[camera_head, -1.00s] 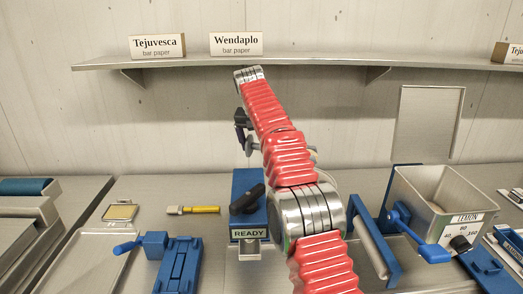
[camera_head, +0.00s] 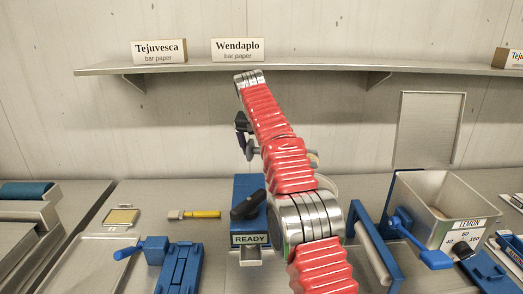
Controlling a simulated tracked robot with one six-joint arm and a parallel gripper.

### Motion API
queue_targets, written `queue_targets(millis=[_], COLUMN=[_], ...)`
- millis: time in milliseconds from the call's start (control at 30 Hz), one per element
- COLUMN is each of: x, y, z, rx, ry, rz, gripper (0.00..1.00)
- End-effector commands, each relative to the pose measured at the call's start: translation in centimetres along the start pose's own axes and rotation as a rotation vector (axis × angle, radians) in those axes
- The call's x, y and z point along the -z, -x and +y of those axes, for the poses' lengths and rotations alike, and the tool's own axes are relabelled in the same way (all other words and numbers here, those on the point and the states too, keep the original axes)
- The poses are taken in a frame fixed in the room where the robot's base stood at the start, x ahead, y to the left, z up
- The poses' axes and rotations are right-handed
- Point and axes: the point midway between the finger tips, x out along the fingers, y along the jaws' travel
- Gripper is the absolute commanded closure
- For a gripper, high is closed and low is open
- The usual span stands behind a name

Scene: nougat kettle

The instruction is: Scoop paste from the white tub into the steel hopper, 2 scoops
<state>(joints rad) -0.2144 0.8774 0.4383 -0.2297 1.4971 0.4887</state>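The steel hopper (camera_head: 432,208) stands open-topped at the right, with a LEMON label on its front. Something pale shows inside, but I cannot tell what it is. A pale curved rim (camera_head: 327,184) shows just behind my arm; it may be the white tub, mostly hidden. My red-sleeved arm rises through the middle and bends at the top, in front of the shelf. Dark and grey parts at its far end (camera_head: 244,136) show left of the sleeve. My gripper's fingers are hidden or too small to make out. No scoop can be made out.
A blue machine with a READY sign (camera_head: 250,239) stands left of my arm. A yellow-handled brush (camera_head: 195,214) and a small framed pad (camera_head: 121,216) lie farther left. A blue crank handle (camera_head: 418,242) sticks out before the hopper. A shelf (camera_head: 300,67) spans the back wall.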

Motion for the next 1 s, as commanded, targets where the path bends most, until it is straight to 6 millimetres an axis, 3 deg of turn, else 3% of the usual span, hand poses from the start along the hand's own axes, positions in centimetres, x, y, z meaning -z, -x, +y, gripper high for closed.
queue_targets(millis=[367,533,1000], x=[0.0,-0.1,-1.8], y=[0.2,1.1,8.2], z=[0.1,0.4,3.0], rx=[0.001,0.005,0.040], ry=[0.000,0.006,0.067], rz=[0.002,0.002,0.004], gripper=[0.59,0.59,0.59])
